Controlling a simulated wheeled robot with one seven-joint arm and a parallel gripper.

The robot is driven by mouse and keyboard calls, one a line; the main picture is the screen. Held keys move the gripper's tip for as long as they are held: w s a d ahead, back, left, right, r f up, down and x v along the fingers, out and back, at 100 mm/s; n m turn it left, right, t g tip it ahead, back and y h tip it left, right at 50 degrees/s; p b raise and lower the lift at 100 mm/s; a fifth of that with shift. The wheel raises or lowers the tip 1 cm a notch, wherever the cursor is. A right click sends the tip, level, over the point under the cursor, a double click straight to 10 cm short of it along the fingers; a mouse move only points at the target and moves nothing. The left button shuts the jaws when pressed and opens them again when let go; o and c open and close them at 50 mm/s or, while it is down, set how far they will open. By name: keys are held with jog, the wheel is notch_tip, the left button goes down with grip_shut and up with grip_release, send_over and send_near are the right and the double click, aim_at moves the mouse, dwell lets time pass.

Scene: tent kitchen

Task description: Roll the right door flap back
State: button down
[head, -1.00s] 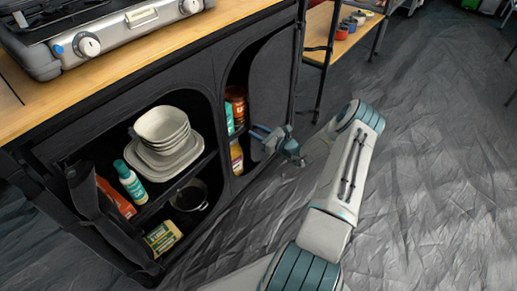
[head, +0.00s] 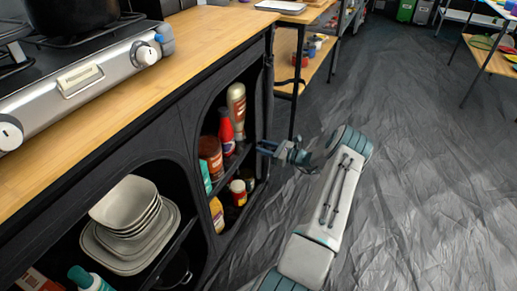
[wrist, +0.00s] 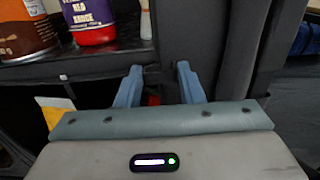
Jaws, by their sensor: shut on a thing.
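The right door flap (head: 267,98) is dark fabric gathered along the right edge of the right cabinet opening. The opening is uncovered and its shelves show. My gripper (head: 264,147) is at that right edge, low beside the counter. In the wrist view the two blue fingers of my gripper (wrist: 159,76) stand a little apart, shut on dark fabric of the flap (wrist: 166,82). The exact grip and much of the flap's fold are hard to make out, dark against dark.
Bottles and jars, among them a red bottle (head: 226,131), stand inside the right opening. Stacked bowls and plates (head: 130,225) sit in the left opening. A wooden shelf unit (head: 300,72) stands just beyond my gripper. The floor (head: 420,180) to the right is clear.

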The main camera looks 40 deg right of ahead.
jog(key=c, duration=1)
grip_release()
jog(key=shift+s, duration=0.1)
jog(key=shift+s+d, duration=0.2)
jog(key=p+v, duration=0.3)
jog(key=v, duration=1)
jog(key=shift+p, duration=0.3)
jog(key=shift+s, duration=0.1)
jog(key=shift+c, duration=0.3)
